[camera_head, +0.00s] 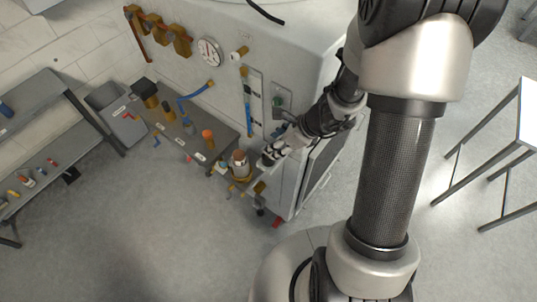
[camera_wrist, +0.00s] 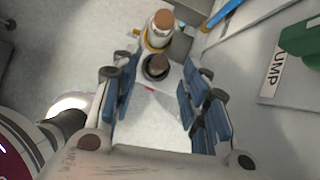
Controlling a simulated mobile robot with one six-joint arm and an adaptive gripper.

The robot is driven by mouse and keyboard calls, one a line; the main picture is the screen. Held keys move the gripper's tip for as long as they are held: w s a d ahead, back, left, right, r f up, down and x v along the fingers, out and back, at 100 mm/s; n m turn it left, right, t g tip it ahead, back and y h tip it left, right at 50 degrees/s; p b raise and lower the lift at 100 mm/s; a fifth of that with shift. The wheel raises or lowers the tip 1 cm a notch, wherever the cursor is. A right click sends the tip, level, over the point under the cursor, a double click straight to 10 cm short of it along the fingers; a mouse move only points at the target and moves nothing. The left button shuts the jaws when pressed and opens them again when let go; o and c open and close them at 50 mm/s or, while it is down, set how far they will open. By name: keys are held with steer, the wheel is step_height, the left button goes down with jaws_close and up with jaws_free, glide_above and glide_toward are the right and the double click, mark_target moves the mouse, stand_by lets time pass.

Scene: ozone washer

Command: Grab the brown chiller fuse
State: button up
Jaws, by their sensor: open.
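My gripper (camera_wrist: 156,72) is open, with blue pads on both sides in the wrist view. In the head view, my gripper (camera_head: 268,157) is right of a brown-and-white cylinder (camera_head: 239,164) at the bench's near end. The short dark cylinder cannot be made out clearly there. I cannot tell whether the pads touch it.
A grey bench (camera_head: 185,135) with several fittings runs along the white machine (camera_head: 285,55). In the wrist view, a panel with a "UMP" label (camera_wrist: 273,70) and a green part (camera_wrist: 302,42) are at right. Open floor (camera_head: 150,240) lies in front.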

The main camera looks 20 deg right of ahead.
steer(key=b+x, duration=0.2)
steer(key=x, duration=0.3)
steer(key=shift+c, duration=0.3)
steer(key=c, duration=0.9)
steer(key=shift+r, duration=0.1)
